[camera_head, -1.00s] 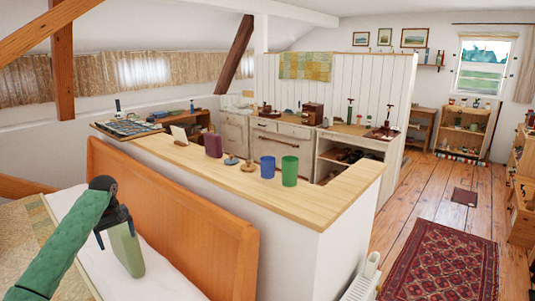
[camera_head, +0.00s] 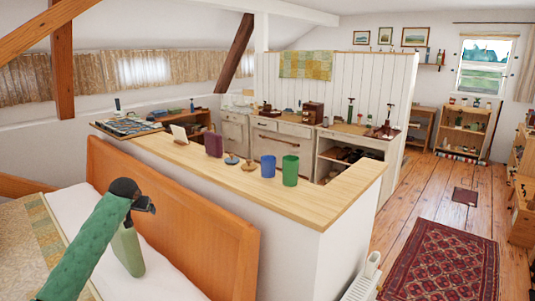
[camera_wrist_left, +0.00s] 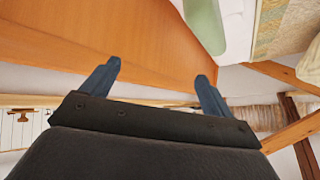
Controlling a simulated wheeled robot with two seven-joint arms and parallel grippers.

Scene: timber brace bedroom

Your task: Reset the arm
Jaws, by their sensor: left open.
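My left arm comes in from the lower left in the head view. Its black left gripper (camera_head: 150,204) is raised over the bed, in front of the wooden headboard (camera_head: 178,215). In the left wrist view the two blue-grey fingers of the left gripper (camera_wrist_left: 155,82) stand wide apart with nothing between them. A pale green bottle-like object (camera_head: 128,252) stands on the white bedding below the gripper, partly hidden by my arm. Part of it also shows at the top of the left wrist view (camera_wrist_left: 204,22), apart from the fingers. My right gripper is not in view.
Behind the headboard, a wooden ledge (camera_head: 325,208) carries a blue cup (camera_head: 268,166), a green cup (camera_head: 290,171), a purple block (camera_head: 213,144) and small items. A white radiator (camera_head: 362,281) stands at the ledge's end. The floor with a red rug (camera_head: 440,262) is open at right.

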